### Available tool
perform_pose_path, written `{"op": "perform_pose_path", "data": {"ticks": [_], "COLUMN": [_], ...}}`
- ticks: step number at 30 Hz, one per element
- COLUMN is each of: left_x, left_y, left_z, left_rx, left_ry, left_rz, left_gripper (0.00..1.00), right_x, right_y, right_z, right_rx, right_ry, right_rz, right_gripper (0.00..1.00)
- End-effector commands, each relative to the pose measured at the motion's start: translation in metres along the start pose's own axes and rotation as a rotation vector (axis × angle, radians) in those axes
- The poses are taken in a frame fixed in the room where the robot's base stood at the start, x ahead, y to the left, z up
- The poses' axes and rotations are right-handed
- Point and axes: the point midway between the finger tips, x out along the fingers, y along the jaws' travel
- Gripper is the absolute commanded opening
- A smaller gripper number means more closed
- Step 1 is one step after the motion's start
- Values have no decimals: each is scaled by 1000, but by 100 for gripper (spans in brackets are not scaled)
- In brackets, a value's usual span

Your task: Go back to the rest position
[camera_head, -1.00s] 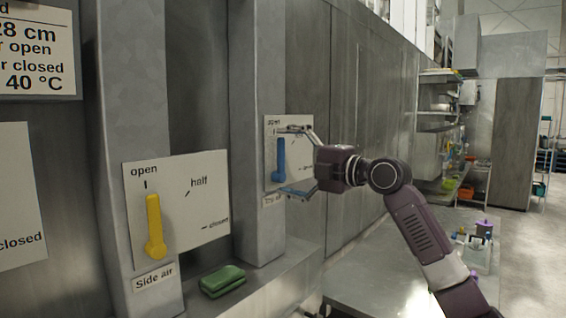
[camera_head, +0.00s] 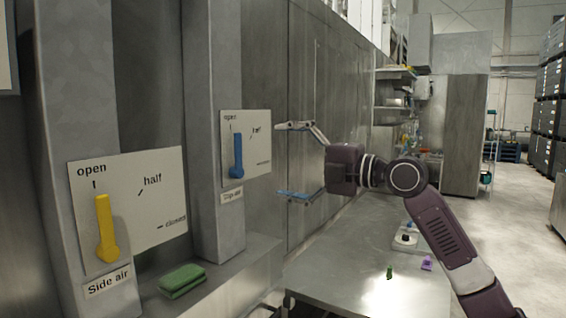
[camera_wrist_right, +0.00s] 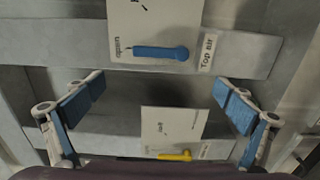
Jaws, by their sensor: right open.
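My right gripper (camera_head: 296,160) is open and empty in the head view, to the right of the blue lever and apart from it. In the right wrist view its two blue-padded fingers (camera_wrist_right: 158,100) are spread wide with nothing between them. The blue lever (camera_head: 238,155) points up at "open" on the "Top air" plate (camera_head: 262,148); it also shows in the right wrist view (camera_wrist_right: 150,53). The yellow lever (camera_head: 104,228) points up at "open" on the "Side air" plate (camera_head: 150,205). My left gripper is not in view.
A green sponge-like block (camera_head: 182,280) lies on the ledge below the plates. A metal table (camera_head: 350,245) with small green, purple and white items stands below my right arm. Shelves (camera_head: 395,100) stand farther back. The floor at the right is clear.

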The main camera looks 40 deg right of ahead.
Motion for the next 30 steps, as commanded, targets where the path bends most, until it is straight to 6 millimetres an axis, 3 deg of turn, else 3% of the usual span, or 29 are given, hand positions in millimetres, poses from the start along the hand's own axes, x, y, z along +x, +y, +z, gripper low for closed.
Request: {"op": "perform_pose_path", "data": {"ticks": [22, 26, 29, 30], "left_x": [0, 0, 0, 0], "left_y": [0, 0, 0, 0], "left_z": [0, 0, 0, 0], "left_rx": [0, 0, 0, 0], "left_ry": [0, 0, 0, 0], "left_rz": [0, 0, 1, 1], "left_gripper": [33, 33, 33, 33], "right_x": [-1, 15, 33, 39], "right_y": [-6, -49, -112, -141], "right_z": [-2, -11, -26, -34], "right_rx": [6, 61, 144, 184], "right_ry": [2, 7, 6, 1], "right_rz": [-11, -82, -184, -231], "right_gripper": [97, 97, 97, 97]}}
